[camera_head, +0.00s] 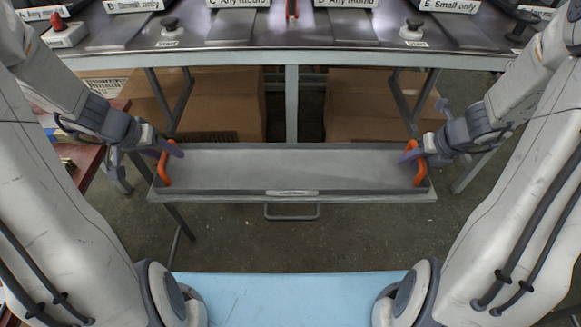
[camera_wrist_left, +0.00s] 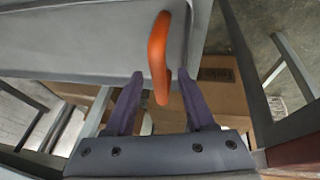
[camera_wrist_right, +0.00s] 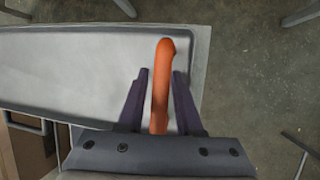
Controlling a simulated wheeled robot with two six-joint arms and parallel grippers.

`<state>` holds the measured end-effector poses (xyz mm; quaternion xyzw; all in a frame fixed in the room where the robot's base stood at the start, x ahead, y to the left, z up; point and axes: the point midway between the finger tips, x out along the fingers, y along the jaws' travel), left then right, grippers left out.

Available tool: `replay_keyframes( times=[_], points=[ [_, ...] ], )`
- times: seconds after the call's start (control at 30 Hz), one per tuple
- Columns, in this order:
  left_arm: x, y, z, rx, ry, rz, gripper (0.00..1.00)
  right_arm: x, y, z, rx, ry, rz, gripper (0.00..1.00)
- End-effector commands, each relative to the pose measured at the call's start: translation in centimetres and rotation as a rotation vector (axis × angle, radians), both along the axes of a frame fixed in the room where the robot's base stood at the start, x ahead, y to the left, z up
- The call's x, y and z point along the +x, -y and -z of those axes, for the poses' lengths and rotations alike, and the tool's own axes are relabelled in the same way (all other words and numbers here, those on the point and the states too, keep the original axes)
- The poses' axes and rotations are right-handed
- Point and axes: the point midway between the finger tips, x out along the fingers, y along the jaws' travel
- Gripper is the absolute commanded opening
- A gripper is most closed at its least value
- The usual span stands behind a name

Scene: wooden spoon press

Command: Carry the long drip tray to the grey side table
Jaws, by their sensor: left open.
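The long drip tray (camera_head: 290,166), a shallow grey tray with an orange handle at each end, lies level below the front edge of the workbench. My left gripper (camera_head: 168,152) is open at the left handle (camera_wrist_left: 158,50); its fingers stand on either side of the handle with gaps. My right gripper (camera_head: 412,154) has its fingers on either side of the right handle (camera_wrist_right: 162,90), close to it; whether they touch it is unclear. I cannot make out for certain which surface is the grey side table.
The workbench (camera_head: 290,42) above carries labelled stations and knobs. Cardboard boxes (camera_head: 368,103) stand under it, behind the tray. A reddish-brown table (camera_head: 92,157) is at the left. A light blue surface (camera_head: 290,300) lies in front of me, with bare floor (camera_head: 290,245) between it and the tray.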

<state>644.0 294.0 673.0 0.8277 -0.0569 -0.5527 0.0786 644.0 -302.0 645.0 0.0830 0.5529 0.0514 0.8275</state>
Motion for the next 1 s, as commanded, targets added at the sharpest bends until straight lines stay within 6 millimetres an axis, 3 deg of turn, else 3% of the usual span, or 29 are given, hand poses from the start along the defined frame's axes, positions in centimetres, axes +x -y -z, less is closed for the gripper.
replay_keyframes(
  times=[0.23, 0.27, 0.33, 0.4, 1.0],
  points=[
    [0.02, -0.01, 0.05, 0.000, 0.000, 0.000, 0.55, 0.05, -0.01, 0.02, 0.000, 0.001, 0.000, 0.35],
    [0.02, -0.01, 0.04, 0.000, 0.000, 0.000, 0.47, 0.05, -0.02, 0.02, 0.000, 0.001, 0.000, 0.27],
    [0.01, -0.02, 0.03, 0.000, 0.000, 0.000, 0.20, 0.05, -0.03, 0.02, 0.000, 0.001, 0.000, 0.00],
    [0.01, -0.02, 0.03, 0.000, 0.000, -0.001, 0.00, 0.05, -0.03, 0.02, 0.000, 0.001, 0.000, 0.00],
    [0.01, -0.07, 0.00, 0.001, 0.001, -0.001, 0.00, 0.06, -0.02, -0.02, 0.000, 0.001, 0.000, 0.00]
  ],
)
